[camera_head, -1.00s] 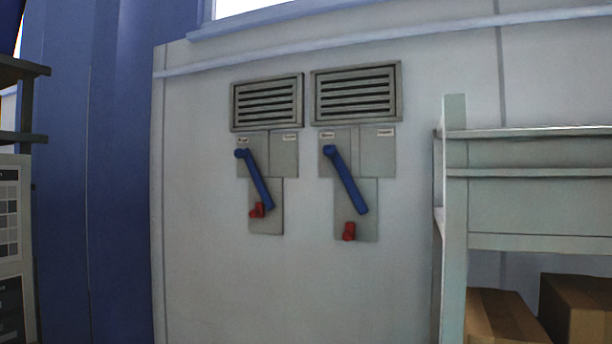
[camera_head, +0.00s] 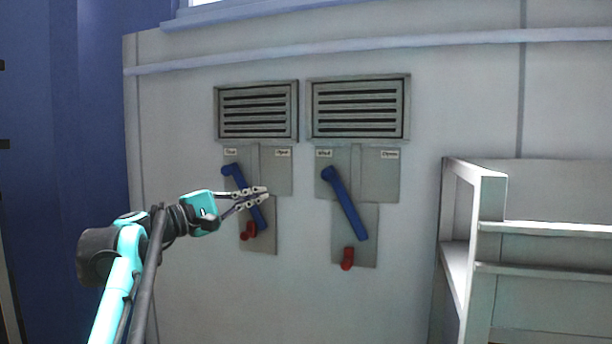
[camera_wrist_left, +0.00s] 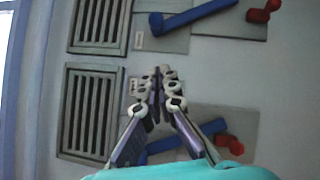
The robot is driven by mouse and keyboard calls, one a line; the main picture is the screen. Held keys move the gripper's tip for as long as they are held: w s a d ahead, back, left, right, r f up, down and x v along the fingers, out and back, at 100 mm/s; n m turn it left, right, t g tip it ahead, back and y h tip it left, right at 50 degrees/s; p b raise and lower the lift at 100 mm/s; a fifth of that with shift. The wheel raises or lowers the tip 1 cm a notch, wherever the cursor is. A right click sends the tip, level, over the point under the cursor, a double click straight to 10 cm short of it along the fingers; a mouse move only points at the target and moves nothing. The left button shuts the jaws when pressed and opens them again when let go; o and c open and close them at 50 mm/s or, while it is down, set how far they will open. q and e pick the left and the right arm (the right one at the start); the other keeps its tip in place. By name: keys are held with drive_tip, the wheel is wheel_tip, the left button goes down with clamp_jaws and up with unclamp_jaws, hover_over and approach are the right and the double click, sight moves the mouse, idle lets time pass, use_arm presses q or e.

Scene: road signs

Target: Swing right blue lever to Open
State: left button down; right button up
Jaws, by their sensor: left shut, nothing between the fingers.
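The right blue lever (camera_head: 346,206) is on a grey plate (camera_head: 382,180) below the right vent. It slants from upper left to lower right, and its lower end is above a red piece (camera_head: 347,258). In the left wrist view this lever (camera_wrist_left: 198,15) lies across the top. Two small labels top the plate, too small to read surely. My left gripper (camera_head: 266,193) is shut and empty, in front of the left lever's plate and left of the right lever, apart from it. Its fingertips (camera_wrist_left: 163,72) also show in the left wrist view. My right gripper is not in view.
The left blue lever (camera_head: 233,181), partly hidden behind my left gripper, has its own red piece (camera_head: 248,231). Two vents, the left (camera_head: 257,111) and the right (camera_head: 358,108), sit above. A pale shelf unit (camera_head: 475,170) stands at right. The wall between it and the plates is clear.

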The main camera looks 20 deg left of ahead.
use_arm(q)
drive_tip(key=shift+d, duration=0.1)
drive_tip(key=d+p+x, duration=0.1)
drive_tip(key=x, duration=0.5)
drive_tip(key=s+d+p+x, duration=0.1)
drive_tip(key=p+x, duration=0.1)
drive_tip(key=x, duration=0.4)
drive_tip(key=shift+d+r, duration=0.3)
drive_tip(key=shift+r, duration=0.05)
drive_tip(key=shift+w+a, duration=0.1)
